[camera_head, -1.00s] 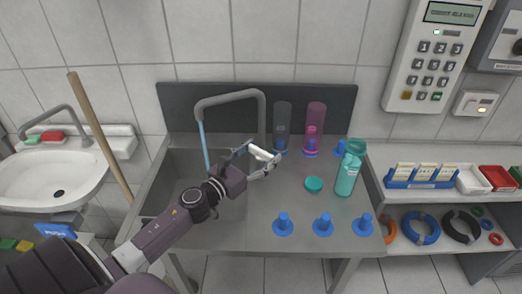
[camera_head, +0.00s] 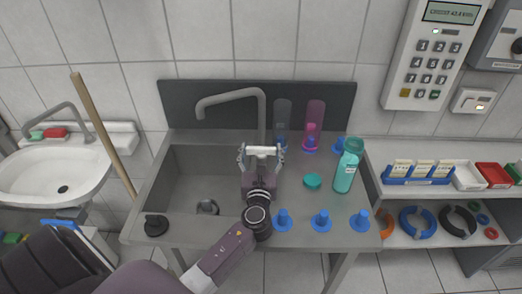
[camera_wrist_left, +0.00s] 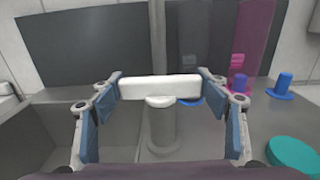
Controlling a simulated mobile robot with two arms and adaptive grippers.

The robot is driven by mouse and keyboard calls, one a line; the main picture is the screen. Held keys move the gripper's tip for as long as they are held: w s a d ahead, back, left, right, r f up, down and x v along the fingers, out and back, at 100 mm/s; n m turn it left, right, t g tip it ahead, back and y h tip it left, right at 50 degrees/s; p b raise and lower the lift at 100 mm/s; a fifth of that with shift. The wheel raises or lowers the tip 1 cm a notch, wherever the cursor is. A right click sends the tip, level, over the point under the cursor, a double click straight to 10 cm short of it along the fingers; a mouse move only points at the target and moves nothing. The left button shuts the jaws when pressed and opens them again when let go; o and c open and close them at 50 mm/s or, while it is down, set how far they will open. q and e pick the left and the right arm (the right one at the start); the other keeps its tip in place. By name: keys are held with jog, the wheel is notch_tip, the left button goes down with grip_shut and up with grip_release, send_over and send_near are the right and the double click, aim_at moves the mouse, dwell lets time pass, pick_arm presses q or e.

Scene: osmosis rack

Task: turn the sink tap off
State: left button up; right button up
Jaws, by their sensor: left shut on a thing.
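The grey sink tap (camera_head: 232,95) rises behind the basin, and its spout bends out to the left over the sink (camera_head: 190,180). No water runs from the spout. The tap's white lever (camera_head: 263,150) lies crosswise on a short grey post, which shows in the left wrist view (camera_wrist_left: 162,125). My left gripper (camera_head: 262,156) is at the lever, its blue-padded fingers on both ends of the white bar (camera_wrist_left: 160,87). It is shut on the lever. My right gripper is not in view.
A teal bottle (camera_head: 348,168) and teal cap (camera_head: 312,181) stand right of the gripper. Several blue pegs line the counter's front, with pegs and tinted tubes behind. A wooden stick (camera_head: 100,130) leans between this sink and a white washbasin (camera_head: 50,175).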

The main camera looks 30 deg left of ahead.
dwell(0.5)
pick_arm(q)
jog(key=o, duration=1.2)
jog(key=shift+c, duration=0.2)
jog(key=shift+s, duration=0.1)
jog(key=v, duration=1.2)
jog(key=shift+d, duration=0.15)
jog(key=shift+w, duration=0.2)
